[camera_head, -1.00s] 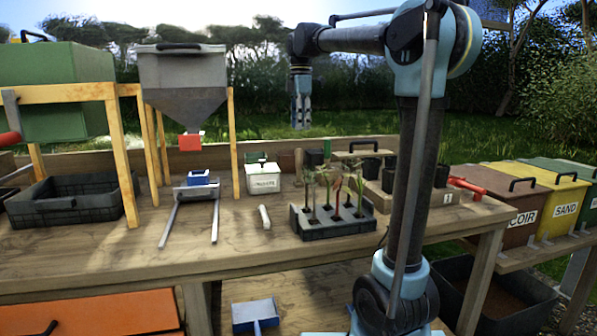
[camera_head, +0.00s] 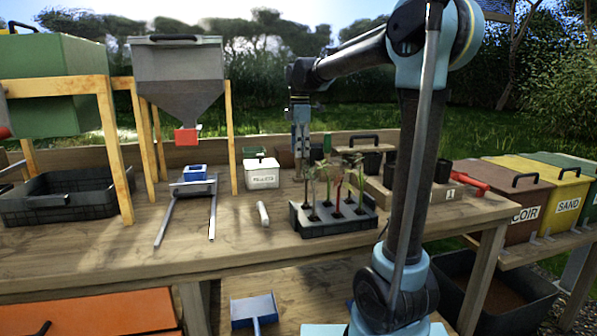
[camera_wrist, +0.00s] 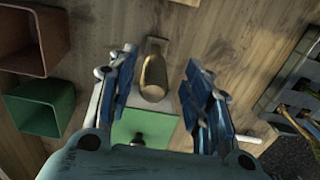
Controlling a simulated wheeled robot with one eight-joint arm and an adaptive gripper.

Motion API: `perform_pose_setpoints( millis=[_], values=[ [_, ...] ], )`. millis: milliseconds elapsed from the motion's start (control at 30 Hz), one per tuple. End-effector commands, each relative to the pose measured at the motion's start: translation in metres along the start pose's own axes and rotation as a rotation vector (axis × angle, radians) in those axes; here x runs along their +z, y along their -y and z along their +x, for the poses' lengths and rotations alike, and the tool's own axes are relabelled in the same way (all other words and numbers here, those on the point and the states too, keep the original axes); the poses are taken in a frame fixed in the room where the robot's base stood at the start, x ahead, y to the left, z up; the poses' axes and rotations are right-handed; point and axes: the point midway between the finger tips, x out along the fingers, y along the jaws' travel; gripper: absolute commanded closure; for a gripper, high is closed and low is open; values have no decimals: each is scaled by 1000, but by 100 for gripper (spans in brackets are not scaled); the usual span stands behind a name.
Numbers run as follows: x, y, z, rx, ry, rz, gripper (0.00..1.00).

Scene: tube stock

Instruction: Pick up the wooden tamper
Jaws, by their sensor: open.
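The wooden tamper (camera_wrist: 154,72) shows in the wrist view as a brown, rounded, upright piece. It lies between the two blue fingers of my gripper (camera_wrist: 162,80), with a gap on each side. My gripper is open and holds nothing. In the head view my gripper (camera_head: 301,172) points down over the back of the bench, behind the seedling tray. There the tamper is mostly hidden by my gripper.
A white lidded box (camera_head: 262,175) stands left of my gripper. The seedling tray (camera_head: 335,226) with several plants stands in front. A pale rod (camera_head: 263,214) lies on the bench. Square pots, brown (camera_wrist: 30,38) and green (camera_wrist: 42,108), stand at left in the wrist view.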

Motion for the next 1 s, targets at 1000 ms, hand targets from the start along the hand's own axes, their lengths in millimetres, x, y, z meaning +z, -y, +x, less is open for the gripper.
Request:
perform_pose_setpoints(
  millis=[1000],
  values=[
    [-3,-6,56,0,0,1,91]
  ],
)
